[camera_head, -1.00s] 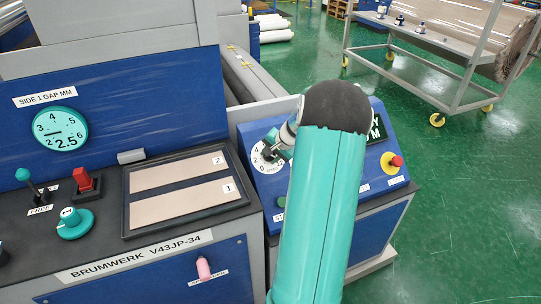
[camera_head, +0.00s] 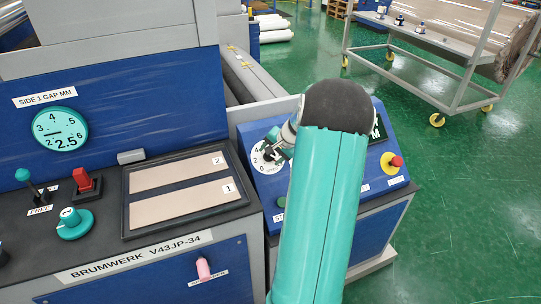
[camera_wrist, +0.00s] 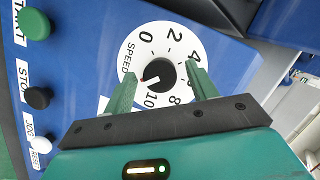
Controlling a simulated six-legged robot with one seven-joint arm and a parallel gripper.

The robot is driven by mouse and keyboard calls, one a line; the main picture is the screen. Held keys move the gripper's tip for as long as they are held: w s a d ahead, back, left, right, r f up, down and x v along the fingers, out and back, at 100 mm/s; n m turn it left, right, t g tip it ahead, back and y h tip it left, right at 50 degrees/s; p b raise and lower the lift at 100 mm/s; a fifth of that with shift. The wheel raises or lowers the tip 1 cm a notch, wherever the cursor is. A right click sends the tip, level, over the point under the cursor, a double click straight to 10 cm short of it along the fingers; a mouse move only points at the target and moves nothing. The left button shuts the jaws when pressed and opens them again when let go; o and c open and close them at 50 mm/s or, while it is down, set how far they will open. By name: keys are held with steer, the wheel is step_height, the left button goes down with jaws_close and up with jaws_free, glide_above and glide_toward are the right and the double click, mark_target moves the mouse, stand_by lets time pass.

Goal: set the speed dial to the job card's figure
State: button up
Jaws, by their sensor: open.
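The speed dial (camera_wrist: 133,55) is a white disc with black figures and a black centre knob (camera_wrist: 160,73). In the wrist view its pale pointer, with a reddish tip, points lower left, between the 10 and the word SPEED. The dial (camera_head: 257,157) also shows in the head view on the blue sloped panel, partly hidden by my gripper. My gripper (camera_wrist: 164,74) is open, one green finger on each side of the knob, with gaps between. Whether the fingers are at knob depth I cannot tell. I cannot make out a job card.
Beside the dial are a green button (camera_wrist: 36,24), a black button (camera_wrist: 38,97) and a white button (camera_wrist: 41,146).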

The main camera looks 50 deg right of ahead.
steer(key=v, duration=1.2)
steer(key=shift+s+r, duration=0.25)
